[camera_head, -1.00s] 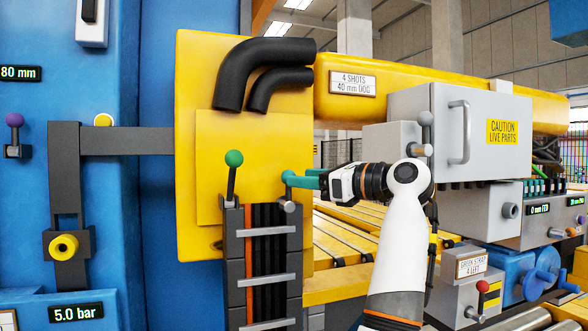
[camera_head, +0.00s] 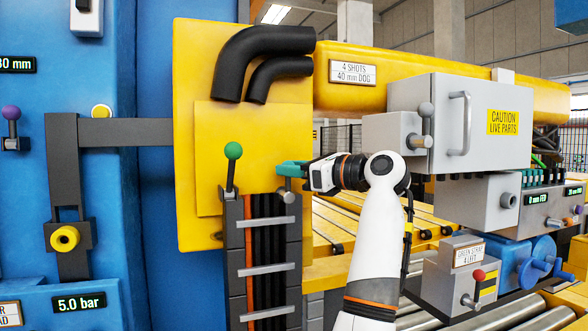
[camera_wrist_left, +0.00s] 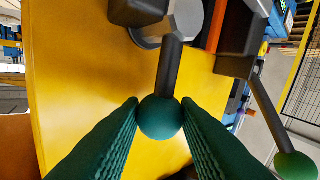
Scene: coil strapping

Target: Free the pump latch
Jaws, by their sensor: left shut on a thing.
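Two green-knobbed levers stand on top of the dark strapped column. The left lever (camera_head: 232,152) is upright and free. The free lever's knob also shows there (camera_wrist_left: 297,165). No label marks which lever is the pump latch. My right gripper is not in view.
A yellow panel (camera_head: 215,215) stands close behind the levers, with black hoses (camera_head: 262,52) above. A purple-knobbed lever (camera_head: 11,113) is at the far left.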

